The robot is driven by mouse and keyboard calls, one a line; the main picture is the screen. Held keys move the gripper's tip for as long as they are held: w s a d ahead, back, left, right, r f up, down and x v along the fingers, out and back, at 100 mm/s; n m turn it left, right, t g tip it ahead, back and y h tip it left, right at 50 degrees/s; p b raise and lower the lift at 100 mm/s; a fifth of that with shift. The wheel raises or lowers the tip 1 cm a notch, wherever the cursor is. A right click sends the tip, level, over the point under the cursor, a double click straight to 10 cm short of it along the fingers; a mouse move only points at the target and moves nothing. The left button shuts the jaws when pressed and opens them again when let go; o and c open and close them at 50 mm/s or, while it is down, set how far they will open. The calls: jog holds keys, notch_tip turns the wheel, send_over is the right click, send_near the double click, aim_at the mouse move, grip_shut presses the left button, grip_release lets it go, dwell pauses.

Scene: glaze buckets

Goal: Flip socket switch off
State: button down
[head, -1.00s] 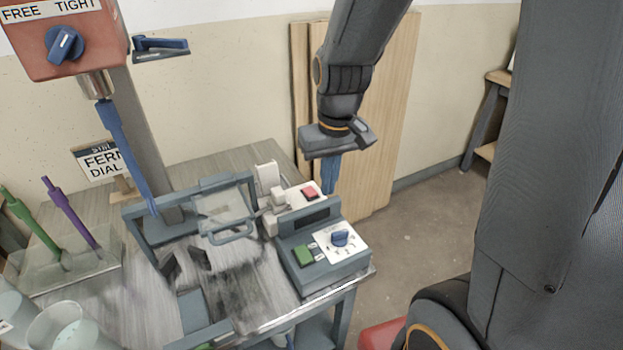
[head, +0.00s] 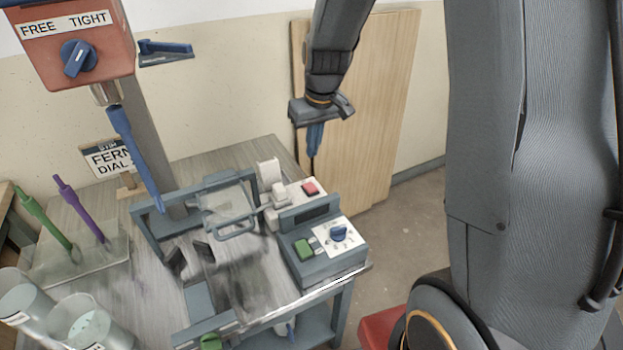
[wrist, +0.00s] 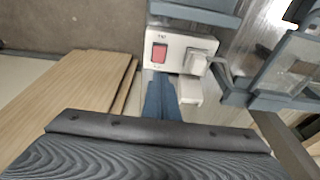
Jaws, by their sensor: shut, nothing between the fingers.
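The socket is a white block with a red rocker switch (head: 310,188) on its top face, at the back right of the bench. A white plug (head: 280,192) sits in the socket beside the switch. In the wrist view the red switch (wrist: 159,53) shows at the upper middle, with the plug (wrist: 196,62) to its right. My gripper (head: 314,150) points down with its blue fingers shut and empty, above and behind the socket. In the wrist view the fingers (wrist: 160,95) end just below the switch in the picture, apparently not touching it.
A grey control box with a blue dial (head: 338,234) and green button (head: 303,249) stands in front of the socket. A grey frame with a clear guard (head: 228,205) is to the left. Wooden boards (head: 365,110) lean on the wall behind. Clear buckets (head: 82,322) stand front left.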

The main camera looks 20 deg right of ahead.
jog(key=p, duration=0.2)
send_over(312, 190)
jog(key=x, duration=0.3)
jog(key=s+x, duration=0.1)
jog(key=x, duration=0.3)
jog(key=s+x, duration=0.1)
jog(key=x, duration=0.2)
jog(key=shift+w+f, duration=0.15)
jog(key=shift+f, duration=1)
jog(key=shift+s+d+f+b, duration=0.3)
jog(key=shift+s+f+b, duration=0.1)
jog(key=shift+f+b, duration=0.3)
jog(key=shift+s+a+r, duration=0.1)
jog(key=shift+a+r, duration=0.1)
jog(key=shift+a, duration=0.3)
jog(key=shift+d, duration=0.3)
jog(key=shift+w+a+r+p, duration=0.1)
jog(key=shift+w+r+p, duration=0.15)
jog(key=shift+w+p, duration=0.45)
jog(key=shift+w+r, duration=0.1)
